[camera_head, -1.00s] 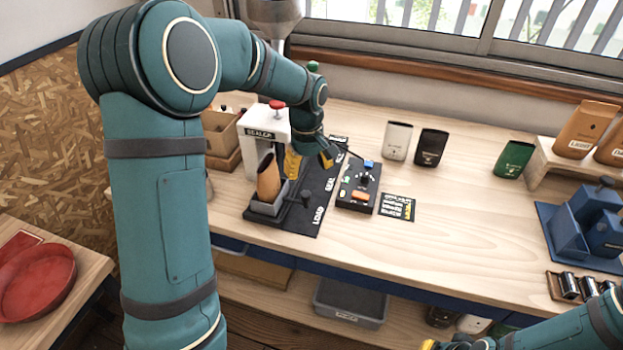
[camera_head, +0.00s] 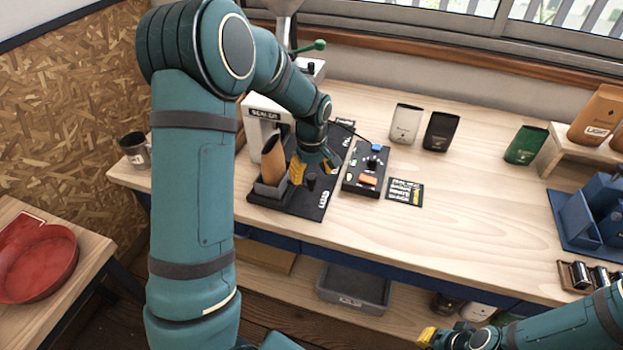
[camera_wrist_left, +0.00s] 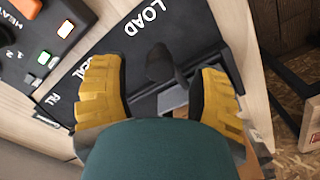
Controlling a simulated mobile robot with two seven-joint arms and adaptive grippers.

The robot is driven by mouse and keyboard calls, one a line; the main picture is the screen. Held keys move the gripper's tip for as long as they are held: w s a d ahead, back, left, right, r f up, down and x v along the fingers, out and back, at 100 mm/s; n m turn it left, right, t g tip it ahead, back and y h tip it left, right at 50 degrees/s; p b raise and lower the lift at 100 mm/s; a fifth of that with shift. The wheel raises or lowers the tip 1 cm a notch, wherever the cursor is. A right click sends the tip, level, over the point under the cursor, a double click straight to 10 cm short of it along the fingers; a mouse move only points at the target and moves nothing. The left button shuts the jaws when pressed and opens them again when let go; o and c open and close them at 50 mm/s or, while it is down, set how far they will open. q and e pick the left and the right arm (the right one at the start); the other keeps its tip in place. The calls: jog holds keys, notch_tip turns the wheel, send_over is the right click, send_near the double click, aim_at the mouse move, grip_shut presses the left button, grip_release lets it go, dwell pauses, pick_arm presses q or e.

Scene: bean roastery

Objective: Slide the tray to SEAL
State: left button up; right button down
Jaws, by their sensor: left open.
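The grey tray (camera_head: 268,190) sits at the LOAD end of a black base (camera_head: 296,207) under the white sealer (camera_head: 262,110), with a brown bag (camera_head: 273,160) upright in it. Its dark handle knob (camera_head: 311,181) stands on the right side. My left gripper (camera_head: 313,172) is open just above the knob. In the left wrist view the knob (camera_wrist_left: 162,66) shows between the spread yellow fingers of that gripper (camera_wrist_left: 160,92), with no clear contact. The SEAL label is partly hidden by a finger. My right gripper (camera_head: 430,338) is at the bottom edge, its opening unclear.
A control box (camera_head: 366,170) with buttons and a dial stands right of the base, near a small label card (camera_head: 405,192). White (camera_head: 405,124), black (camera_head: 440,131) and green (camera_head: 525,145) bags stand farther back. The bench centre right is clear.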

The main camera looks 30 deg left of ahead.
pick_arm(q)
jog(key=shift+f, duration=0.9)
pick_arm(e)
jog(key=shift+s+f, duration=0.1)
